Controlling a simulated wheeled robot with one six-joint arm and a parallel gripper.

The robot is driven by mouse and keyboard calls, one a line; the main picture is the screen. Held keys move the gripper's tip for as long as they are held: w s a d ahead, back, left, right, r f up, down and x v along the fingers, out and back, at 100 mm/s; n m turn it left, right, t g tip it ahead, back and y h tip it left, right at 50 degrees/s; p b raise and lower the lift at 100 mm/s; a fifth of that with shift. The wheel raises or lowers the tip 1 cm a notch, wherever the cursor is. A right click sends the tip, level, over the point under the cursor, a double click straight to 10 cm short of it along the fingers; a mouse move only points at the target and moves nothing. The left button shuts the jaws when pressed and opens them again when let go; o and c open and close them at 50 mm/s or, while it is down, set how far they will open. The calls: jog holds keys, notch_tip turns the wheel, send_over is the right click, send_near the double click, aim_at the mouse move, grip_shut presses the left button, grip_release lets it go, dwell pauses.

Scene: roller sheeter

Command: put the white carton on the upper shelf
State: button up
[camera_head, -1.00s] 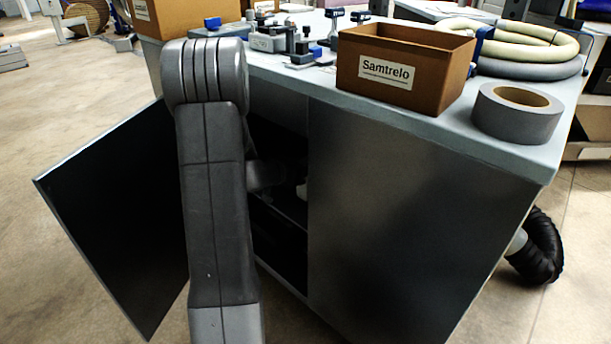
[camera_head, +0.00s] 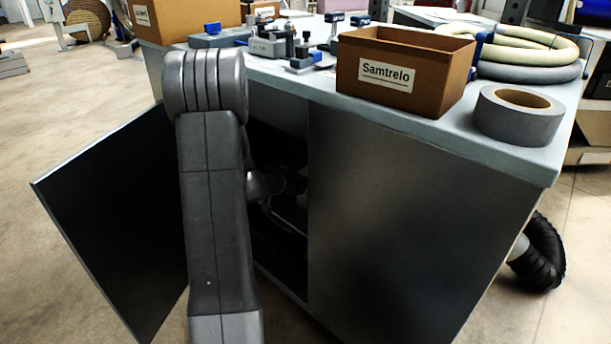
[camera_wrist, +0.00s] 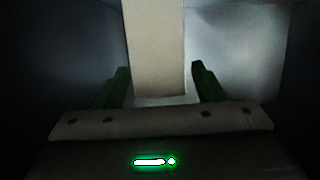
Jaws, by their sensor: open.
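The white carton (camera_wrist: 155,50) shows in the wrist view as a pale upright shape between my gripper's fingers. My gripper (camera_wrist: 159,70) is open, with one dark green finger on each side of the carton. A narrow gap shows beside the right finger; I cannot tell whether the left finger touches it. In the head view my arm reaches into the open cabinet (camera_head: 400,200) under the bench. The carton cannot be made out there, and the shelf levels are hard to tell in the dark.
The cabinet's left door (camera_head: 110,220) stands swung open; the right front is closed. On the bench top (camera_head: 420,125) stand a brown Samtrelo box (camera_head: 400,72), a grey tape roll (camera_head: 518,115) and coiled hoses (camera_head: 530,50). A black hose (camera_head: 540,255) sticks out at the right side.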

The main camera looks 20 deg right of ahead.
jog(key=p+v, duration=0.3)
jog(key=v, duration=0.8)
jog(key=shift+s+a, duration=0.2)
jog(key=shift+a, duration=0.1)
jog(key=shift+r, duration=0.1)
